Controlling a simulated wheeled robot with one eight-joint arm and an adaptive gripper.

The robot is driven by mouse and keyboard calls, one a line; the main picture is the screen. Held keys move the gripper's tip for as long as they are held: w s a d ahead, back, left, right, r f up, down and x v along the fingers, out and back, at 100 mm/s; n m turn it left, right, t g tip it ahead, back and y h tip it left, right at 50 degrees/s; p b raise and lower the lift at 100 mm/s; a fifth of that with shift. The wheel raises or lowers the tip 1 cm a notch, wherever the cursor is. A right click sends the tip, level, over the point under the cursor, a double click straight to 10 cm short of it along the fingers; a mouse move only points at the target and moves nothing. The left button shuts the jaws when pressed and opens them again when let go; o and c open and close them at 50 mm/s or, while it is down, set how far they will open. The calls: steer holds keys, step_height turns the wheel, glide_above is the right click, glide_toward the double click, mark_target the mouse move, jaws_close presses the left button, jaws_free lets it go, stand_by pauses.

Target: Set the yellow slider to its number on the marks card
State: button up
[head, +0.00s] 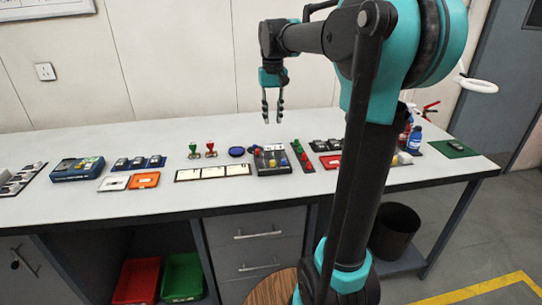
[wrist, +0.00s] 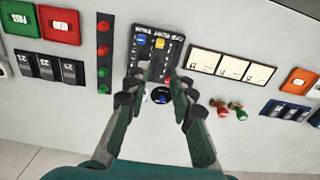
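The slider panel (head: 275,170) is a dark block on the bench, with blue, yellow and red knobs. In the wrist view the panel (wrist: 143,62) lies beyond my fingertips. Its yellow slider (wrist: 160,43) is near the far end, beside the blue one. The red one is nearer my fingers, which partly cover the panel. My gripper (head: 272,118) points down above the bench, open and empty, apart from the panel. It also shows in the wrist view (wrist: 161,77). A dark-framed strip of three white cards (head: 213,172) lies beside the panel; its print is too small to read.
A strip of red and green buttons (head: 302,156) stands close right of the panel. A blue round piece (head: 236,152) and green and red stamp-like pieces (head: 203,149) lie to the left. Orange (head: 144,180) and red plates and dark switch blocks stand around. The bench's front strip is clear.

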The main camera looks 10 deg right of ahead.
mark_target(272, 161)
step_height(272, 161, down, 17)
steer(key=shift+w+f, duration=0.1)
stand_by(0.5)
jaws_close()
